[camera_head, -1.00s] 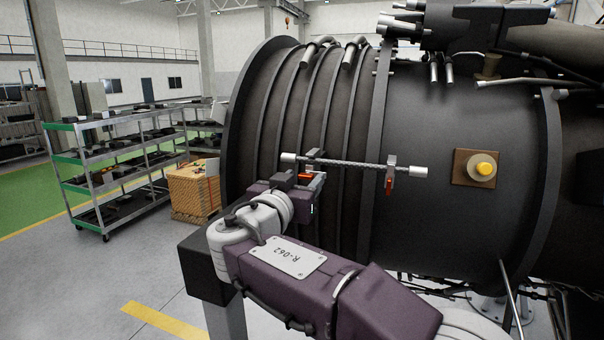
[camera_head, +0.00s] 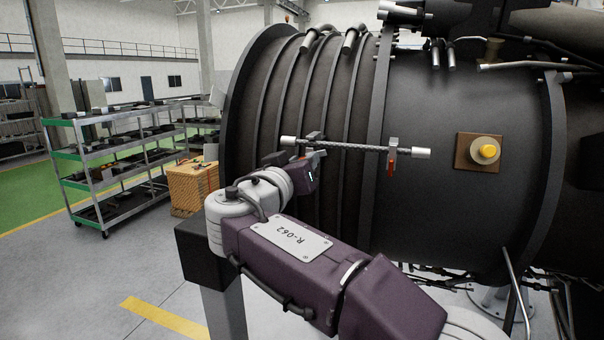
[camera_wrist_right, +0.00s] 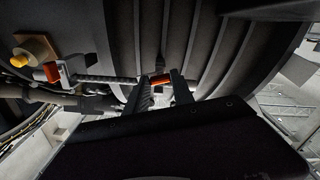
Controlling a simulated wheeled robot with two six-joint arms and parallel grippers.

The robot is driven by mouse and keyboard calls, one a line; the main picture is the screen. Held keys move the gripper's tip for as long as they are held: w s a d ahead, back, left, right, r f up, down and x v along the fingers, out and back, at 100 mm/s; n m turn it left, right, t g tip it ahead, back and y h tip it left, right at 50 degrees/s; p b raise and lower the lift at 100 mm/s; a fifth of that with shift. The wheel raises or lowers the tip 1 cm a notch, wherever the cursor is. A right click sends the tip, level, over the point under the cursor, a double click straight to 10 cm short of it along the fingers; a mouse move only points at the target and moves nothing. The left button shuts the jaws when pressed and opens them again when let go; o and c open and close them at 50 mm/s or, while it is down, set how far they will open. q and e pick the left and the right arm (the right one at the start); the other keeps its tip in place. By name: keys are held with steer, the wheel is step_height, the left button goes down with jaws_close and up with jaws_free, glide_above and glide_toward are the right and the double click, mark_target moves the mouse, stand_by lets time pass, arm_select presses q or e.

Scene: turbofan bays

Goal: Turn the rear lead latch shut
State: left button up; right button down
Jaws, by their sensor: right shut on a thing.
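A braided lead (camera_head: 350,146) with pale end sleeves runs along the dark engine casing, held by two clamps. The right clamp has a red latch (camera_head: 391,169) hanging down; it also shows at the left of the wrist view (camera_wrist_right: 52,72). My right gripper (camera_head: 300,157) is at the left clamp, just below the lead. In the wrist view its two fingers (camera_wrist_right: 160,84) are shut around the orange-red handle of that clamp's latch (camera_wrist_right: 160,78). In the head view my wrist and fingers hide most of this handle. My left gripper is not in view.
A yellow knob on a brown plate (camera_head: 485,151) sits on the casing at right. Ribs and a large flange (camera_head: 243,120) are close to my gripper. A shelf cart (camera_head: 105,190) and a wicker-like crate (camera_head: 190,187) stand at left, with open floor before them.

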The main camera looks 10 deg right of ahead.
steer(key=n+b, duration=0.2)
steer(key=n, duration=1.2)
steer(key=shift+r+b, duration=0.1)
steer(key=shift+b, duration=0.2)
steer(key=shift+n, duration=0.3)
steer(key=c, duration=1.1)
jaws_free()
